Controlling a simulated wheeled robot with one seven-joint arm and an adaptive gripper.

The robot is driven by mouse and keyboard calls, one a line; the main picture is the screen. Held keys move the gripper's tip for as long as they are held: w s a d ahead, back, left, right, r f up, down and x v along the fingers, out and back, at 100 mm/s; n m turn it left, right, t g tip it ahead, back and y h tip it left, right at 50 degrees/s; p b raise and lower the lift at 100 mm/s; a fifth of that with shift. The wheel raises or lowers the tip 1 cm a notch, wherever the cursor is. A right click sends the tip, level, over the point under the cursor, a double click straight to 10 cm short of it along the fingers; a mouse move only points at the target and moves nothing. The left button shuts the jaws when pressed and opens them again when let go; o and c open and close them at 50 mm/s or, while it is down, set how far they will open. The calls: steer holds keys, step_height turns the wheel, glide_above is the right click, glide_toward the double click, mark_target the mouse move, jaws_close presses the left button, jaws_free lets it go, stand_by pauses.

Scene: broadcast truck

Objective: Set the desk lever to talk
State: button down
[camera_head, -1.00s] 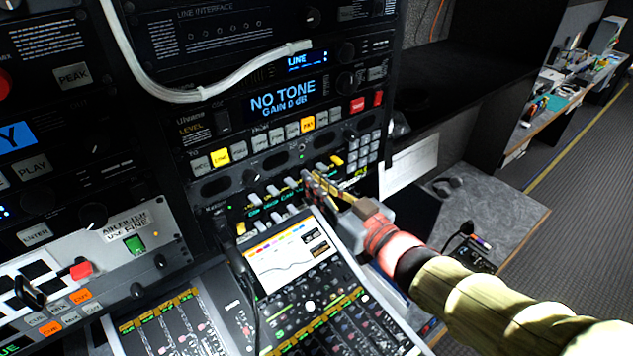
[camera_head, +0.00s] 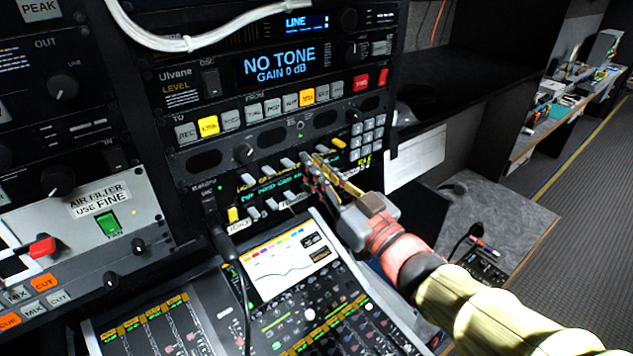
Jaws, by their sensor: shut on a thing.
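A panel (camera_head: 215,190) of small levers sits in the rack below a row of square buttons. It has an upper row of pale levers (camera_head: 268,171), a yellow one (camera_head: 338,143) at the right end, and a lower row (camera_head: 252,213) with green lettering between. The lettering is too small to tell which lever is the desk one. My gripper (camera_head: 312,161) reaches in from the lower right, its brass-coloured fingers at the right part of the panel. It is shut on a lever there, which the fingers mostly hide, so its setting cannot be told.
A mixing console with a bright screen (camera_head: 288,262) lies just below my gripper. A black cable (camera_head: 240,275) hangs from the panel's left end. A white cable (camera_head: 190,42) loops across the rack above. A grey keypad (camera_head: 368,140) is right of the levers.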

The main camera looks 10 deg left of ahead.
steer(key=shift+w+a+f+t+y+b, duration=0.15)
steer(key=shift+f+t+y+b, duration=0.7)
steer(key=shift+b, duration=4.65)
steer(key=shift+r+y, duration=0.25)
steer(key=shift+y, duration=0.1)
steer(key=c, duration=2.1)
jaws_free()
steer(key=shift+c, duration=0.2)
steer(key=v, duration=1.2)
